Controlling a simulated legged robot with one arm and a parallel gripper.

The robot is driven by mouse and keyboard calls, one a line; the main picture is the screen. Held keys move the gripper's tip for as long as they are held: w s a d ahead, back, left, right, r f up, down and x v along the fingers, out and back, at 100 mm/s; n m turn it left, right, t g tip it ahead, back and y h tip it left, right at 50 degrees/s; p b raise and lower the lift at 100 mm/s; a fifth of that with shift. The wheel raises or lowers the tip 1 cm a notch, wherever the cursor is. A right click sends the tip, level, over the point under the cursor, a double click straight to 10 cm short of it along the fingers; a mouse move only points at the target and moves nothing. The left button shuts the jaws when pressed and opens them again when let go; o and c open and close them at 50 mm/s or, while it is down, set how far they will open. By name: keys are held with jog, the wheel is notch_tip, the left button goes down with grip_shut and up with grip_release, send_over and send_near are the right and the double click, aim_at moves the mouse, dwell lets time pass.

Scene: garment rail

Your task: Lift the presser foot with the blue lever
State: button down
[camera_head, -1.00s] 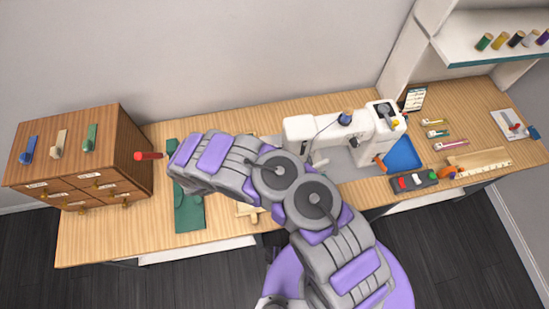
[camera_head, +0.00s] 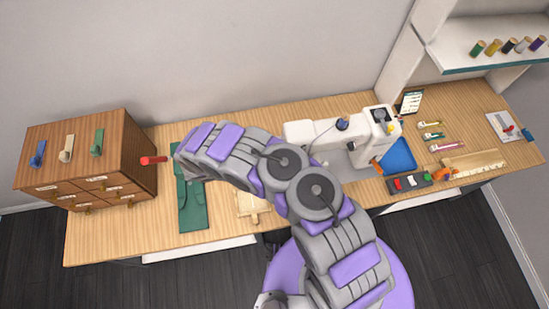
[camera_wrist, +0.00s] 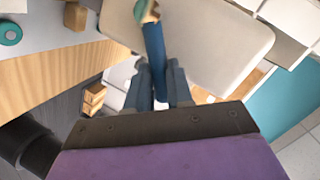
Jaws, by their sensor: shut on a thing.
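The white sewing machine (camera_head: 325,132) stands on the wooden bench right of centre in the head view, partly behind my arm. In the wrist view a blue lever (camera_wrist: 154,48) runs from a rounded end at the top down between the two dark fingers of my gripper (camera_wrist: 158,90). The fingers are close together and shut on the lever, in front of a cream rounded panel (camera_wrist: 215,45). In the head view my gripper is not visible, and I cannot make out the blue lever or the presser foot there.
The shelf above holds several spools.

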jog(key=shift+f, duration=0.1)
jog(key=c, duration=1)
grip_release()
jog(key=shift+w, duration=0.15)
jog(key=shift+a, duration=0.1)
jog(key=shift+b+v, duration=0.7)
jog(key=shift+v, duration=8)
jog(key=shift+f, duration=0.1)
